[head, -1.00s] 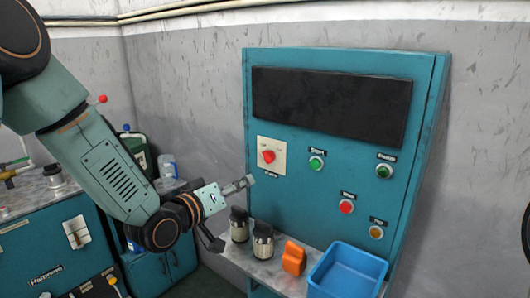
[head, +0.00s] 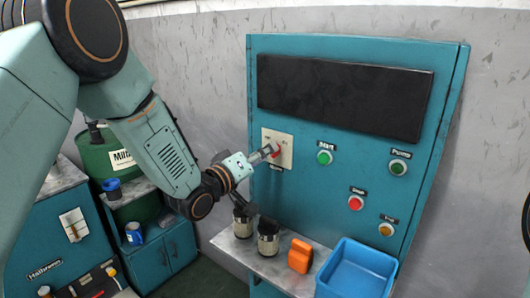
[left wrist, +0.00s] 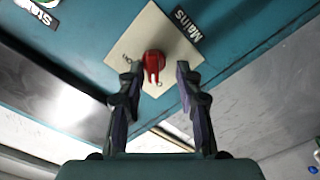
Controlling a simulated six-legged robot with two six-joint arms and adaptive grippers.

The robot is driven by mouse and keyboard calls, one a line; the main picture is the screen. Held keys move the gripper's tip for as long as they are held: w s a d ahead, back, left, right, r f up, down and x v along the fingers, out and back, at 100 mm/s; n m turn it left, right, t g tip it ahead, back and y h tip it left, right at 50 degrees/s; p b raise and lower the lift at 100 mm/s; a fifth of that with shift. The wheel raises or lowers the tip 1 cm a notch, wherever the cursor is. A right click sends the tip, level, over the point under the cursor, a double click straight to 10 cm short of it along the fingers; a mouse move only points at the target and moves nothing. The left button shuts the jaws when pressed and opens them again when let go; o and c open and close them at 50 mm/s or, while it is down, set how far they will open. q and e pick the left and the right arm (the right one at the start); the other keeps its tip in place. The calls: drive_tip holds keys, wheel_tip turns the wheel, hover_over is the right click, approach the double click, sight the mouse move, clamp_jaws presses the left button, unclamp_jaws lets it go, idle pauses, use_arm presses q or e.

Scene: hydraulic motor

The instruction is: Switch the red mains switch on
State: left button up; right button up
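The red mains switch (left wrist: 153,64) sits on a cream plate (left wrist: 130,40) on the teal control panel, beside a "Mains" label (left wrist: 182,21). In the head view the switch (head: 276,151) is partly covered by my left gripper (head: 268,153). In the left wrist view the left gripper (left wrist: 158,85) is open, with a finger on each side of the switch and gaps between. Whether a finger touches the switch cannot be told. My right gripper is not in view.
The teal panel (head: 330,190) also carries green Start (head: 324,157) and Pump (head: 398,167) buttons and a red Stop button (head: 355,202). Below, a shelf holds dark-topped jars (head: 268,238), an orange block (head: 300,256) and a blue bin (head: 357,270).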

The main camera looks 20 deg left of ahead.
use_arm(q)
drive_tip(key=shift+d+r, duration=0.35)
drive_tip(key=shift+d, duration=0.1)
drive_tip(key=shift+w+a+f, duration=0.25)
drive_tip(key=shift+w, duration=0.1)
drive_tip(key=shift+c, duration=1.4)
drive_tip(key=shift+s+d+r, duration=0.2)
drive_tip(key=shift+s, duration=0.1)
drive_tip(key=c, duration=0.3)
drive_tip(key=shift+c, duration=0.7)
drive_tip(key=shift+w+a, duration=0.1)
clamp_jaws()
